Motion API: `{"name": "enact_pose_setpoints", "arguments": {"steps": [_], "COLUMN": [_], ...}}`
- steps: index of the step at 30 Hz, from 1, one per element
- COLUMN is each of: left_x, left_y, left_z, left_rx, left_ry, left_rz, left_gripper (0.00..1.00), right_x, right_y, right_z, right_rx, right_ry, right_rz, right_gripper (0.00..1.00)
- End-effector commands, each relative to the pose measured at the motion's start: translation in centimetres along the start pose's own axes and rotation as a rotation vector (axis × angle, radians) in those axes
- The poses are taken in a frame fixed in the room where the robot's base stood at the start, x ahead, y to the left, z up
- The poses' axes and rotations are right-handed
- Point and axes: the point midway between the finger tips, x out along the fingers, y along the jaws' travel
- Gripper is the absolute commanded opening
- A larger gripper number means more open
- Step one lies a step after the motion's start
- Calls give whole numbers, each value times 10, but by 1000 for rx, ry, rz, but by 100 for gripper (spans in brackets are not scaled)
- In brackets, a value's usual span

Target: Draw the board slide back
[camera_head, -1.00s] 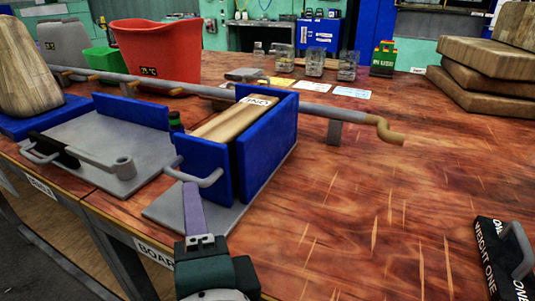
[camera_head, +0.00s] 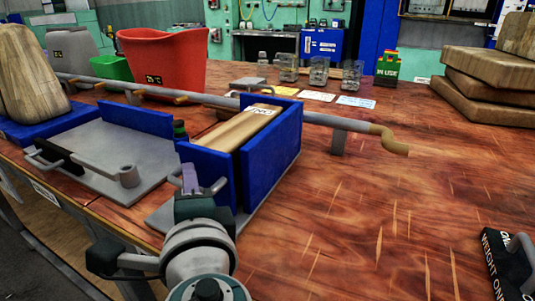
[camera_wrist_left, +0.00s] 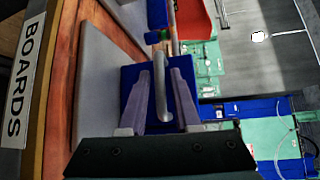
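The board slide is a blue-walled box (camera_head: 270,150) on a grey plate, with a wooden board (camera_head: 238,130) lying in it. A grey bar handle (camera_head: 215,187) stands out from its near blue wall. My left gripper (camera_head: 190,180) is at this handle and hides part of it. In the left wrist view, the two purple-grey fingers (camera_wrist_left: 168,85) are apart, with the handle (camera_wrist_left: 162,95) running between them. I cannot tell whether either finger touches it. A blue wall (camera_wrist_left: 130,85) lies beyond the fingers. My right gripper is not in view.
A grey plate with a handle (camera_head: 110,155) sits left of the slide. A long grey rod (camera_head: 310,117) with a crank end runs behind it. A black weight (camera_head: 500,262) lies at the front right. The table right of the slide is mostly clear.

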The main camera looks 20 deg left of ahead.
Motion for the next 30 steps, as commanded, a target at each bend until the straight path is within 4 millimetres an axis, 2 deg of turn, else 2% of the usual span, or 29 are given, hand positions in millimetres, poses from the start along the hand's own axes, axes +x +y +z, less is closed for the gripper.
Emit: {"name": "enact_pose_setpoints", "arguments": {"steps": [1, 8, 30], "left_x": [0, 0, 0], "left_y": [0, 0, 0], "left_z": [0, 0, 0], "left_rx": [0, 0, 0], "left_ry": [0, 0, 0], "left_rz": [0, 0, 1], "left_gripper": [25, 0, 0], "right_x": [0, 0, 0], "right_y": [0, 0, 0], "right_z": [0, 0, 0], "right_rx": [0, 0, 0], "right_ry": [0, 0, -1], "right_rz": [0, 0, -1], "right_gripper": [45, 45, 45]}}
